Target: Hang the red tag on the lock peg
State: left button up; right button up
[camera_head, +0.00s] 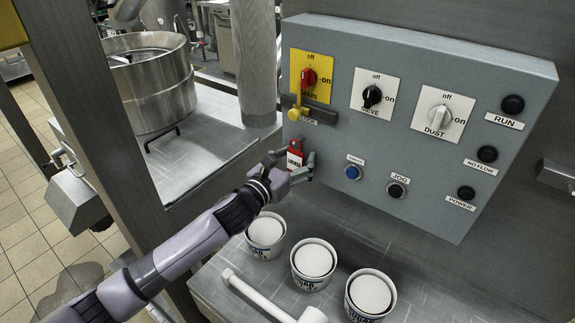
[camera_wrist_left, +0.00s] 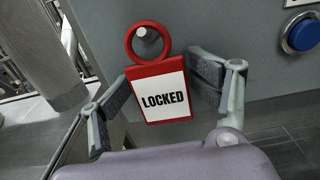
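The red tag (camera_head: 295,158), with a white LOCKED label, is upright against the lower left of the grey control panel. In the left wrist view the tag (camera_wrist_left: 158,98) faces me, with its red ring (camera_wrist_left: 130,50) on top. The round grey end of a small peg (camera_wrist_left: 147,33) shows inside the ring, so the ring appears to be around it. My left gripper (camera_head: 292,168) is open, its fingers on either side of the tag; whether either finger touches it I cannot tell. My right gripper is not in view.
Above the tag is a yellow lever or bolt (camera_head: 294,112) by the red MAIN switch (camera_head: 308,78). A blue button (camera_head: 352,172) is to the right. A steel bowl (camera_head: 150,85) is at left.

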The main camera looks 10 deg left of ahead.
pick_arm(q)
jog(key=v, duration=1.1)
jog(key=shift+s, duration=0.35)
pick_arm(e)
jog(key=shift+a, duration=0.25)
pick_arm(q)
jog(key=s+a+f+n+g+y, duration=0.25)
jog(key=s+f+n+y, duration=0.4)
jog(key=n, duration=0.95)
jog(key=s+a+f+n+g, duration=0.1)
jog(key=s+f+n+g, duration=0.5)
jog(key=s+n, duration=0.5)
jog(key=s+f+n+g, duration=0.4)
jog(key=s+f+n, duration=0.5)
jog(key=s+n, duration=0.15)
notch_tip(320, 180, down, 30)
jog(key=s+g+b, duration=0.2)
jog(key=b, duration=0.2)
jog(key=s+a+f+g+b, duration=0.1)
jog(key=s+a+f+b, duration=0.1)
jog(key=s+f, duration=1.4)
notch_tip(320, 180, down, 2)
jog(key=shift+s+a+f, duration=0.15)
jog(key=shift+s+a, duration=0.2)
jog(key=shift+a, duration=0.25)
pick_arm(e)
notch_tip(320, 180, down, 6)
